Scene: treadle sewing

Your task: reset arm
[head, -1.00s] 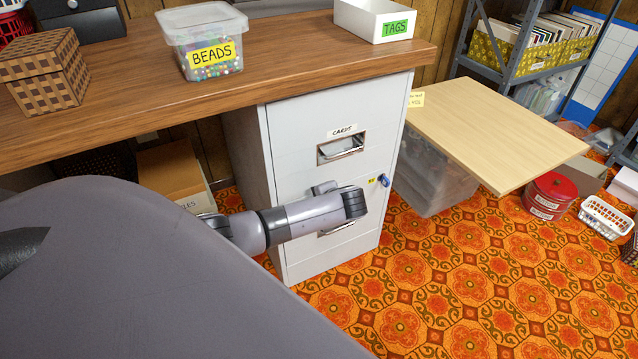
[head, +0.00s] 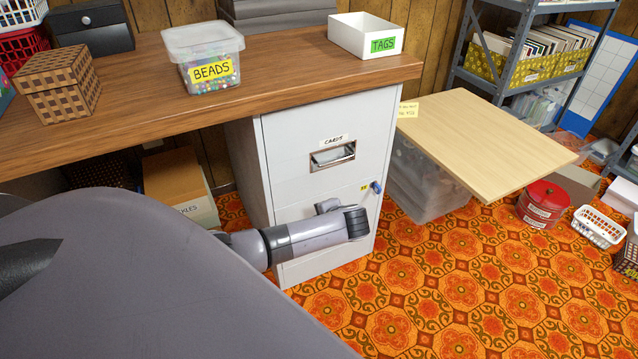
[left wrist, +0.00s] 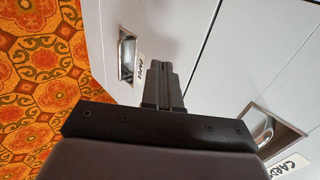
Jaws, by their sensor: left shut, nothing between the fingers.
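My left arm (head: 300,238) comes in from the left in the head view, in front of the lower part of a white filing cabinet (head: 285,135). I cannot make out its fingertips there. In the left wrist view my left gripper (left wrist: 163,88) is shut and empty, with the cabinet front (left wrist: 190,30) behind it. One drawer handle (left wrist: 127,52) shows to the left of the fingers and the CARDS drawer handle (left wrist: 262,128) to the lower right. I cannot tell whether the fingers touch the cabinet. My right gripper is not in view.
A wooden worktop (head: 130,100) above holds a BEADS tub (head: 208,55), a TAGS box (head: 375,35) and a checkered box (head: 57,85). A blue key (head: 376,187) sticks out of the cabinet. A light board (head: 485,140) juts out at right. Patterned floor (head: 450,290) is clear in front.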

